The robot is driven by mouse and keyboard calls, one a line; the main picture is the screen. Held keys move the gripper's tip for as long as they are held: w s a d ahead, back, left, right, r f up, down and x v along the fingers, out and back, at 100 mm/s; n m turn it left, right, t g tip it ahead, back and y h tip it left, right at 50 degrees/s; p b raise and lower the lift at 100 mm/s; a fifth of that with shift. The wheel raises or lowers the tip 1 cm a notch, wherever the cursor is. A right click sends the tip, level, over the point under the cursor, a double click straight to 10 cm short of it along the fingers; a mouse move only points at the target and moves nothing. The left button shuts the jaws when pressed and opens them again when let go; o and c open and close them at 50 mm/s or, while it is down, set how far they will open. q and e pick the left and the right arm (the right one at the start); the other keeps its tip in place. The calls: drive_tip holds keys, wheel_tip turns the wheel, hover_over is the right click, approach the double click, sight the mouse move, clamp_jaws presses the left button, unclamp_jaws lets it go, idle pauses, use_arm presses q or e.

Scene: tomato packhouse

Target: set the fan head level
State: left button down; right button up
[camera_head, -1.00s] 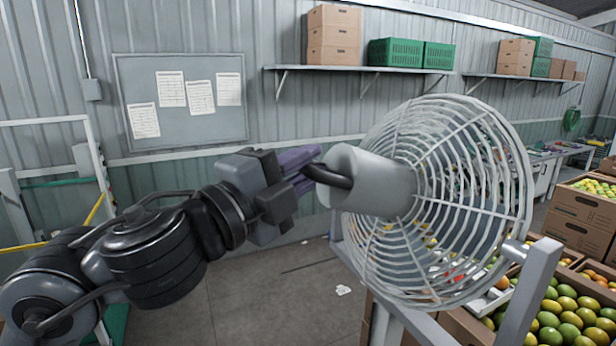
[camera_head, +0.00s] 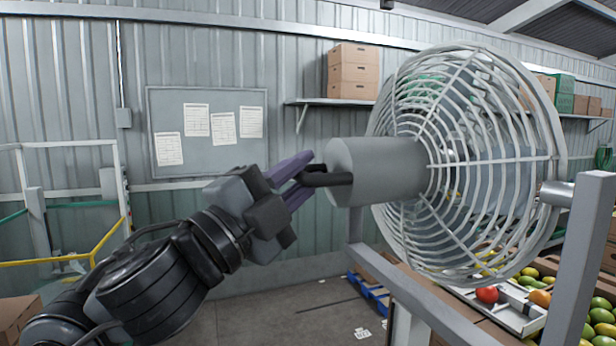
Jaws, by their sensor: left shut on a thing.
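The fan head has a grey motor housing (camera_head: 378,172) and a round white wire cage (camera_head: 470,165) at its right end. It hangs in a grey frame (camera_head: 575,260) by a pivot stub (camera_head: 556,192) at its side. The housing looks close to level in the picture. A black handle (camera_head: 338,179) sticks out of its rear end. My left gripper (camera_head: 306,173) is shut on this handle, its purple fingers either side of it; the exact contact is partly hidden. My right gripper is not in view.
Crates of mangoes or similar fruit (camera_head: 602,325) and a white tray with a tomato (camera_head: 487,295) stand behind and below the fan. A wall shelf (camera_head: 345,102) holds cardboard boxes (camera_head: 352,72). A yellow rail (camera_head: 50,262) is at left. The floor below my arm is mostly clear.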

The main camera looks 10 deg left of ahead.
use_arm(q)
drive_tip(key=shift+f, duration=0.1)
drive_tip(key=c, duration=1.1)
unclamp_jaws()
drive_tip(key=b+v, duration=0.1)
drive_tip(key=v, duration=0.9)
drive_tip(key=shift+s+a+b, duration=0.2)
drive_tip(key=shift+s+b, duration=0.1)
drive_tip(key=shift+b, duration=0.1)
drive_tip(key=shift+f, duration=0.1)
